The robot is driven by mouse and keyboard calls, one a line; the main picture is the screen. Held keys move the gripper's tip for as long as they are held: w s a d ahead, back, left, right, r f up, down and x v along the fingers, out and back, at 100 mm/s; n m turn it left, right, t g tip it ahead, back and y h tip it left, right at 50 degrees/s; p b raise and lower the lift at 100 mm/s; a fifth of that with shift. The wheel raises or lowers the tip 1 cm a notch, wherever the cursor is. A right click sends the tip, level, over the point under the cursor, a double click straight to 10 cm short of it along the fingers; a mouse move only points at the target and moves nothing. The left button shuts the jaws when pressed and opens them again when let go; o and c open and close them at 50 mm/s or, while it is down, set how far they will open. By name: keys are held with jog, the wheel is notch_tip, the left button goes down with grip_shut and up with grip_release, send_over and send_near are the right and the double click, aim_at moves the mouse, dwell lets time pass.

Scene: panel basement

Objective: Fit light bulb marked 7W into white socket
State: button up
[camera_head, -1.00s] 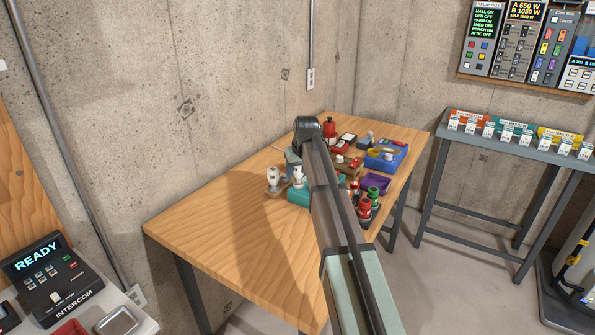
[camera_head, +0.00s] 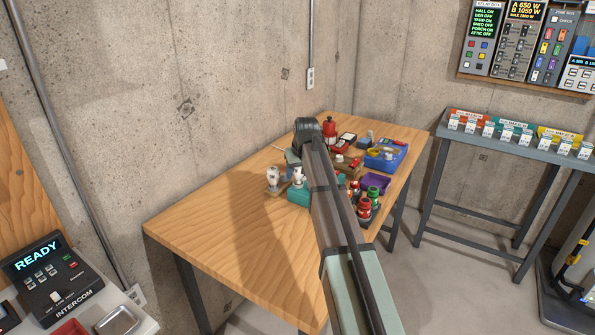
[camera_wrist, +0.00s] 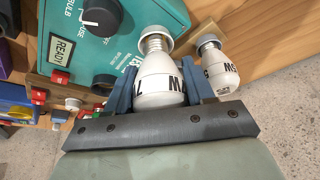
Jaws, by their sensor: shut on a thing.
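In the wrist view my gripper (camera_wrist: 155,92) is shut on a white bulb (camera_wrist: 160,80). Its black lettering is upside down and partly turned away, with a shape like a 7 at left and a W at right. The bulb's screw base points into a white ring socket (camera_wrist: 153,29) on the teal box (camera_wrist: 85,40); some metal thread still shows. In the head view the two bulbs show left of my arm, on the wooden table; my fingers are hard to make out there.
The teal box has black knobs (camera_wrist: 102,15) and a READY label. The table's front left (camera_head: 215,235) is bare.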

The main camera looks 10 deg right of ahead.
jog(key=shift+f, duration=0.35)
jog(key=o, duration=0.8)
jog(key=shift+c, duration=0.2)
jog(key=v, duration=1.1)
jog(key=shift+d, duration=0.1)
dwell(0.4)
